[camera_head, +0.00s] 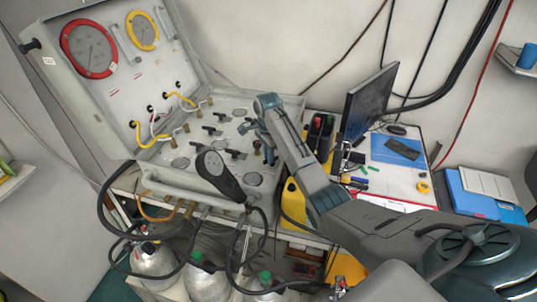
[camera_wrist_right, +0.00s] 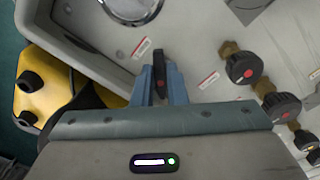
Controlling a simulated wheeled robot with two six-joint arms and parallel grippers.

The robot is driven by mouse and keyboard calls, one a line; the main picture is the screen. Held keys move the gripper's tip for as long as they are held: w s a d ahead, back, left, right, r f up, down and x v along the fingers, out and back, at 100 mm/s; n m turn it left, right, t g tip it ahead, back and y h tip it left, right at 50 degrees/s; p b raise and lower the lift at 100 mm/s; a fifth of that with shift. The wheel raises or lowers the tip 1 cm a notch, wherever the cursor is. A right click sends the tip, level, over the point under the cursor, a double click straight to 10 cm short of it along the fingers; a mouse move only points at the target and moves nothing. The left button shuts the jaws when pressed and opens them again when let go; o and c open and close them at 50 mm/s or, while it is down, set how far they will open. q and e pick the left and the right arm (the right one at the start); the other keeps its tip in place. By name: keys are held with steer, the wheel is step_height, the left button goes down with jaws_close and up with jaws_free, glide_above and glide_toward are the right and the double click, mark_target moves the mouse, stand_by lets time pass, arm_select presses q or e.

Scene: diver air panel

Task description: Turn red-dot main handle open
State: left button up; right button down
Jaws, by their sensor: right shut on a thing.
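In the wrist view a black lever handle with a red dot (camera_wrist_right: 159,66) stands on the grey panel face (camera_wrist_right: 195,40). My right gripper (camera_wrist_right: 161,78) has its two blue fingers on either side of this handle, shut on it. The handle's long side runs nearly up and down in that view, in line with the fingers. In the head view my right gripper (camera_head: 250,129) reaches the right part of the open grey panel case (camera_head: 115,135) from the right; the handle itself is hard to make out there. My left gripper is not in view.
Round black knobs with red dots (camera_wrist_right: 243,70) sit right of the handle in the wrist view. A black handset (camera_head: 218,172) lies at the case's front edge. A yellow container (camera_head: 292,203) stands beside the case. A monitor (camera_head: 369,100) stands behind my right arm.

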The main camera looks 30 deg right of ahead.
steer(key=n, duration=0.4)
steer(key=shift+s, duration=0.3)
steer(key=shift+s+d+n, duration=0.1)
steer(key=shift+s+n, duration=0.1)
steer(key=shift+n, duration=1.7)
steer(key=c, duration=1.5)
jaws_free()
steer(key=shift+d, duration=0.1)
steer(key=shift+o, duration=0.2)
